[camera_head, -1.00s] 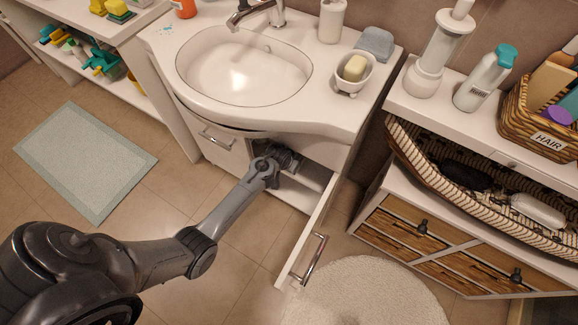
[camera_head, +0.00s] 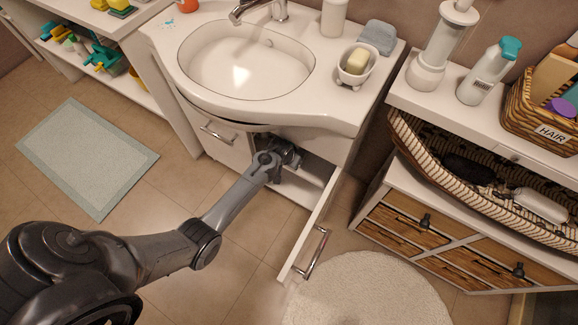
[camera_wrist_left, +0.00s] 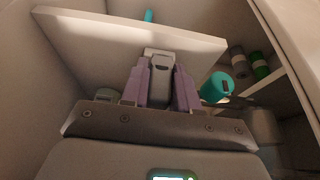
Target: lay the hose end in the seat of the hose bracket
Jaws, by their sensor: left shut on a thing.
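My left arm reaches through the open door of the sink cabinet (camera_head: 217,141). Its gripper is mostly hidden there in the head view. I cannot tell whether this piece is the hose end. A white panel (camera_wrist_left: 110,35) lies just beyond the fingertips. I cannot make out the hose bracket or its seat. My right gripper is not in view.
The open cabinet door (camera_head: 311,228) stands right of my arm. In the wrist view, a teal cylinder (camera_wrist_left: 217,87) is close right of the fingers, and rolls (camera_wrist_left: 260,66) stand on a shelf behind. A basin (camera_head: 245,62) is above. A round rug (camera_head: 370,293) lies on the floor.

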